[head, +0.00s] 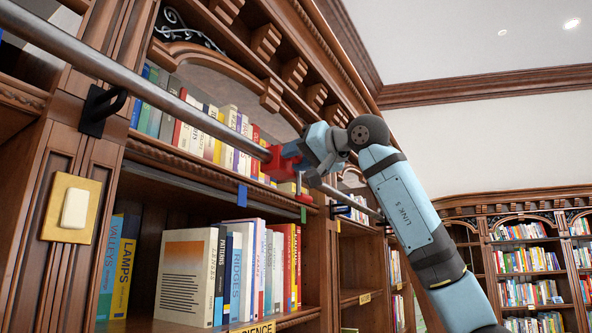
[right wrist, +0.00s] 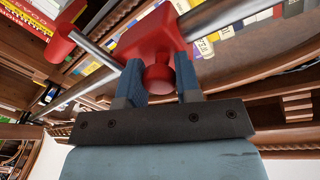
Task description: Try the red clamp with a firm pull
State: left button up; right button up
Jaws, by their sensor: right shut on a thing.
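The red clamp (head: 279,162) sits around the metal rail (head: 190,110) that runs along the front of the bookcase. My right gripper (head: 300,161) reaches it from the right. In the right wrist view, the clamp's red body (right wrist: 150,35) is on the rail (right wrist: 235,25), and a red round knob (right wrist: 158,77) lies between the two blue fingers of my right gripper (right wrist: 160,85), which are shut on it. A thin rod with a red end (right wrist: 59,45) sticks out from the clamp. My left gripper is not in view.
A black bracket (head: 101,110) holds the rail at the left. Shelves of books (head: 235,270) stand close behind and below the rail. A brass switch plate (head: 70,208) is on the left post. Open room lies to the right, before a far bookcase (head: 528,260).

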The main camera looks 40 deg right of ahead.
jog(key=shift+d+r, duration=0.15)
jog(key=shift+r, duration=0.05)
dwell(0.4)
jog(key=shift+p, duration=0.45)
jog(key=shift+a+f, duration=0.2)
dwell(0.7)
jog(key=shift+f+p, duration=0.1)
jog(key=shift+p, duration=0.2)
